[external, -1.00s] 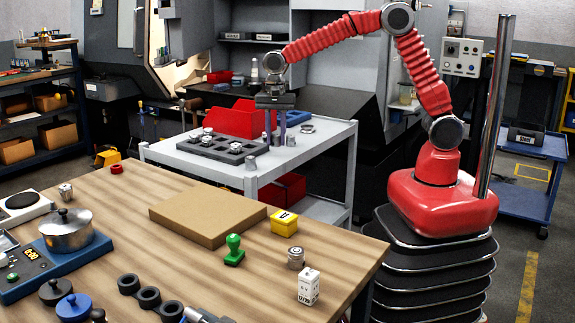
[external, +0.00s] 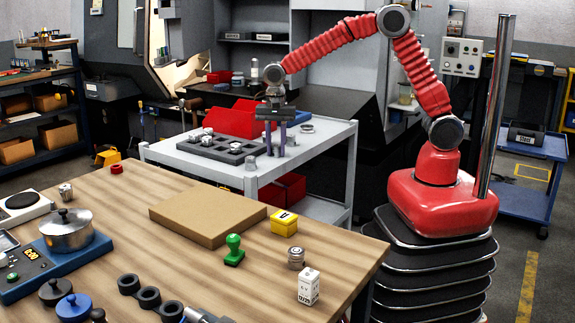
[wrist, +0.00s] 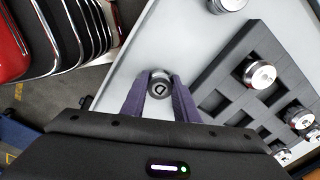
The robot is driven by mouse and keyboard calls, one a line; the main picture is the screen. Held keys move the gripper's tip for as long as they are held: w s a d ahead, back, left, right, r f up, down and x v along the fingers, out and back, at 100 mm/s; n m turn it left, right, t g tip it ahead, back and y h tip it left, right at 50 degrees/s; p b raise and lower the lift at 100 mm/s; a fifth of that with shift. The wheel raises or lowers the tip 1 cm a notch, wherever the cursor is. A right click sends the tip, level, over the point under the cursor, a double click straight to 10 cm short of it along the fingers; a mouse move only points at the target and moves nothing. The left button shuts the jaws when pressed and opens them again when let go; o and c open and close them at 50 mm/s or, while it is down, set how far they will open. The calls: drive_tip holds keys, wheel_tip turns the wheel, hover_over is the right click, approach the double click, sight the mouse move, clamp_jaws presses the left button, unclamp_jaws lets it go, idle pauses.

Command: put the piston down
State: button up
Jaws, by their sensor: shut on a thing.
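My gripper (external: 275,150) is over the grey cart top, its fingers pointing down. In the wrist view my gripper (wrist: 159,92) is shut on a small round metal piston (wrist: 159,82), held between the purple fingertips. From outside, the fingers mostly hide the piston. The fingertips are at or just above the cart top; I cannot tell whether the piston touches it. The dark tray (external: 203,152) lies to the left of the gripper in the external view. In the wrist view the tray (wrist: 224,78) is on the right, with pistons in some pockets and others empty.
A round part (wrist: 228,3) shows at the top of the wrist view. A red bin (external: 235,120) stands behind the tray. The wooden table (external: 130,205) is in front.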

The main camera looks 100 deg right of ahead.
sight(276, 146)
drive_tip(key=o, duration=1.1)
drive_tip(key=shift+r, duration=0.1)
wheel_tip(276, 146, up, 12)
idle(0.4)
